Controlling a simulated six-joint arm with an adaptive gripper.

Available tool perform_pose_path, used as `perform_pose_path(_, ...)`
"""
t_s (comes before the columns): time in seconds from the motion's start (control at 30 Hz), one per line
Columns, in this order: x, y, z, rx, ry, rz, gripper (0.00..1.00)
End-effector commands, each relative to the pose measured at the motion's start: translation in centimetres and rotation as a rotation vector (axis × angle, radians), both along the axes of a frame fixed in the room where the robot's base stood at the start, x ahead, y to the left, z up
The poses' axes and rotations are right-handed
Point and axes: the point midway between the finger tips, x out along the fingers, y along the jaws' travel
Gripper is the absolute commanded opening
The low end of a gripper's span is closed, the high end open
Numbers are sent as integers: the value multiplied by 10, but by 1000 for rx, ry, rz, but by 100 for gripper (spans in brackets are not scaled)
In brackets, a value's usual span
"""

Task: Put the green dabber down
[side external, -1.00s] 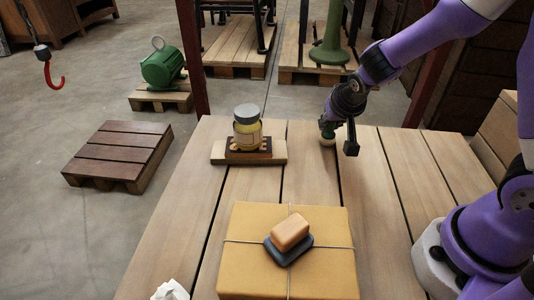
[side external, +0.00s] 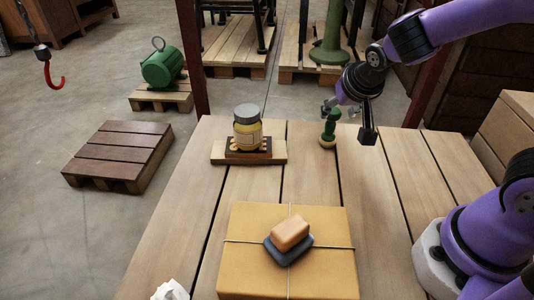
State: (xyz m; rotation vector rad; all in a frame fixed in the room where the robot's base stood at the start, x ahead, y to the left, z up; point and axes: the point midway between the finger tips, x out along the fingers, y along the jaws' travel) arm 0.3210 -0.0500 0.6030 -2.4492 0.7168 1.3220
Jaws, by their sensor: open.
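The green dabber (side external: 330,127) stands upright on the wooden table (side external: 380,220), to the right of the jar. It has a green handle and a pale round base that rests on the boards. My gripper (side external: 347,118) is open and empty. It is above and to the right of the dabber, with one dark finger hanging at the right and the other partly seen behind the dabber's top. I see a gap between the dabber and the right finger.
A yellow jar with a grey lid (side external: 247,128) stands on a small wooden board (side external: 276,152) left of the dabber. A tied cardboard box (side external: 240,270) carries a soap bar (side external: 290,232) on a dark dish nearer the front. Bare boards lie right of the dabber.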

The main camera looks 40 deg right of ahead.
Motion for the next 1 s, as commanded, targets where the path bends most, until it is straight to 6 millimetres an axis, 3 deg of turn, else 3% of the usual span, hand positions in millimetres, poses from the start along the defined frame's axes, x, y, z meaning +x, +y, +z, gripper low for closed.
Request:
perform_pose_path(0.13, -12, 9, 24, 1, -7, 4, 59)
perform_pose_path(0.37, -26, 15, 44, 9, 3, 18, 59)
perform_pose_path(0.6, -80, 34, 70, 58, 58, 317, 59)
perform_pose_path(0.8, -114, 48, 79, 31, 82, 544, 59)
perform_pose_path(1.0, -118, 50, 78, 25, 89, 573, 59)
